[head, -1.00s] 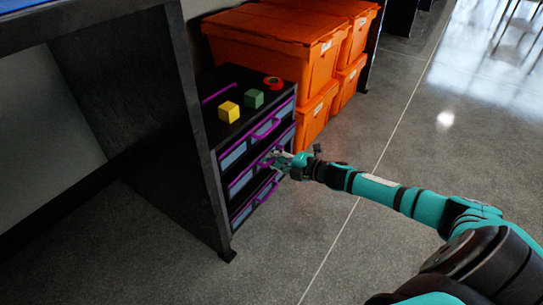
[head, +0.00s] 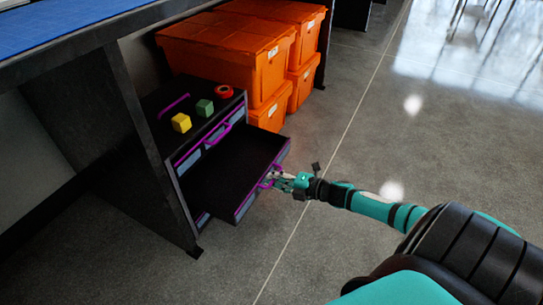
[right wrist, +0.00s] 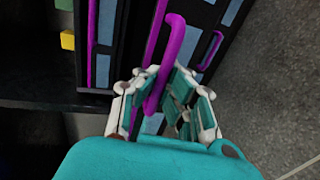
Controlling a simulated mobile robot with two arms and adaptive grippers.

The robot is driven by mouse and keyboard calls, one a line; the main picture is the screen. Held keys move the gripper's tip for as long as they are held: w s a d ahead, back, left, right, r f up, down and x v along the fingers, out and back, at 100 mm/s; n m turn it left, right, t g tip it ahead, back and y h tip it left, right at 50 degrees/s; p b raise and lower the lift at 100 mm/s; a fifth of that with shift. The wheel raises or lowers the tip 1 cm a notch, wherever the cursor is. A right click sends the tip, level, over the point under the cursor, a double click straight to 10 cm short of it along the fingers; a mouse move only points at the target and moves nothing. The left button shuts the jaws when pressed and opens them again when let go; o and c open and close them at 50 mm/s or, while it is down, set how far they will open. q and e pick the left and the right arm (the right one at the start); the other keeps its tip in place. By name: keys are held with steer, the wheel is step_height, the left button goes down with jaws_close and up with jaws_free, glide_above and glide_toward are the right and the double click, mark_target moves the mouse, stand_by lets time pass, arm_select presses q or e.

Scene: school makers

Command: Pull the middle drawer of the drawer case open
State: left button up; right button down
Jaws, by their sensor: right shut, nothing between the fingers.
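The black drawer case (head: 158,97) with purple handles stands under the table at left. Its middle drawer (head: 240,157) is pulled far out and shows an empty black inside. The drawers above and below it look closed; the lower one is mostly hidden. My right gripper (head: 276,180) is at the front of the middle drawer, by its purple handle (head: 265,184). In the right wrist view, the fingers of my right gripper (right wrist: 160,88) are around or beside the handle (right wrist: 171,48); the jaws are shut without a grip on it. My left gripper is not in view.
A yellow cube (head: 181,123), a green cube (head: 205,108) and a red tape roll (head: 223,92) lie on the case. Orange crates (head: 225,48) are stacked behind it. A table panel (head: 150,150) stands close on the left. The grey floor (head: 400,130) at right is clear.

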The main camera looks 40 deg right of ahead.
steer(key=c, duration=2)
jaws_free()
steer(key=o, duration=0.6)
steer(key=shift+s, duration=0.2)
steer(key=v, duration=1.1)
steer(key=shift+s+d, duration=0.2)
steer(key=shift+r, duration=0.1)
